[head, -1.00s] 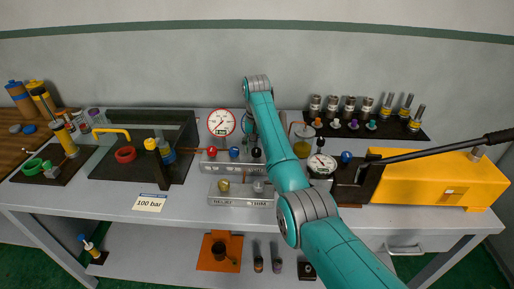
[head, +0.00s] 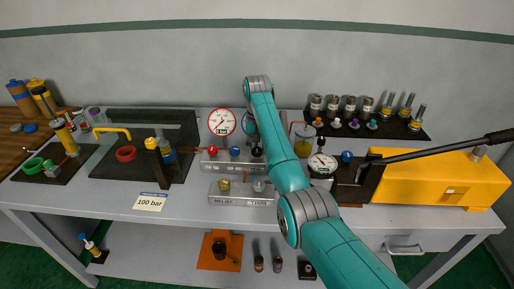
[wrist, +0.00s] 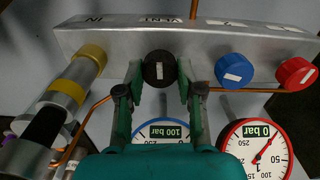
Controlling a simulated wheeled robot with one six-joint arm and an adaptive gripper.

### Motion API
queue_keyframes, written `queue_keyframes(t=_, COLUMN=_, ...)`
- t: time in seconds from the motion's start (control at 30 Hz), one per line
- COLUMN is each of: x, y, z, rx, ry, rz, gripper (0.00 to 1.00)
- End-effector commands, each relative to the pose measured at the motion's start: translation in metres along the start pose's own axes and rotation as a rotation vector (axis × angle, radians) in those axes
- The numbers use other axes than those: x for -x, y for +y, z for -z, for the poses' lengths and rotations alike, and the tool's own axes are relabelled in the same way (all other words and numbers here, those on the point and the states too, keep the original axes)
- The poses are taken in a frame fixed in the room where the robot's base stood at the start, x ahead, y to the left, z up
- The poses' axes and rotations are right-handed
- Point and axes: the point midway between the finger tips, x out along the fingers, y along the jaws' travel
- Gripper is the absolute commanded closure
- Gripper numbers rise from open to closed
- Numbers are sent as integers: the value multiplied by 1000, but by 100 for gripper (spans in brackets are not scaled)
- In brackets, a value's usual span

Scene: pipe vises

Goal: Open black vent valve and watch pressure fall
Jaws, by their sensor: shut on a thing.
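The black vent valve knob (wrist: 159,68) sits on the metal manifold block (wrist: 110,38) beside a label reading VENT. My gripper (wrist: 160,90) is shut on this knob, with one finger at each side of it. The red-rimmed gauge (wrist: 262,148) has a display reading 0 bar in the wrist view; it also shows in the head view (head: 221,122). In the head view my arm hides most of the gripper.
A blue knob (wrist: 234,68) and a red knob (wrist: 294,74) stand on the same block, close to my gripper. A copper pipe (wrist: 90,118) runs beside it. A yellow pump (head: 440,178) with a long black lever stands at the right.

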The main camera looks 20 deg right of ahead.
Motion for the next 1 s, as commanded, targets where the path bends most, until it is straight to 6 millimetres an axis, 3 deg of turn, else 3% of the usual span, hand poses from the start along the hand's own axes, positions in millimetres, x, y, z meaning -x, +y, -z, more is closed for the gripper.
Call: queue_keyframes(t=1.0, x=-1, y=0, z=0, rx=901, ry=-1, rz=0, gripper=98)
